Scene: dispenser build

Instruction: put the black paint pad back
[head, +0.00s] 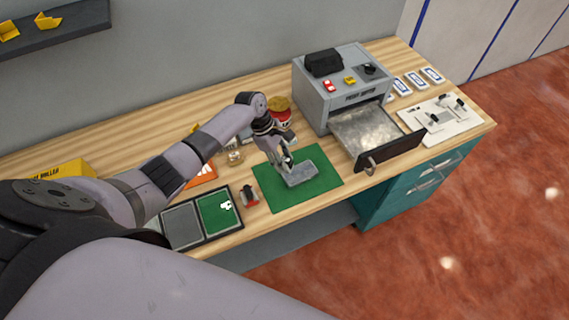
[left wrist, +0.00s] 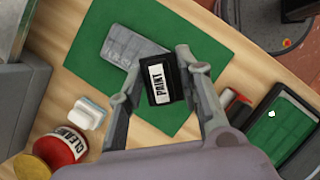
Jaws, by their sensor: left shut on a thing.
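The black paint pad (left wrist: 161,84), with a white label reading PAINT, is between the fingers of my left gripper (head: 286,164) in the left wrist view. The gripper is shut on it, over the green mat (head: 325,180). In the head view the pad is mostly hidden by the fingers. A grey flat plate (head: 301,174) lies on the mat beside the gripper; it also shows in the left wrist view (left wrist: 132,48). Whether the pad touches the plate or mat, I cannot tell. My right gripper is not in view.
A black two-part tray (head: 203,238) with a grey and a green side stands at the front left. A small red-and-black item (head: 249,195) lies between tray and mat. A grey machine (head: 322,92) with an open drawer (head: 390,152) stands right. A red cleaner tin (left wrist: 61,146) stands nearby.

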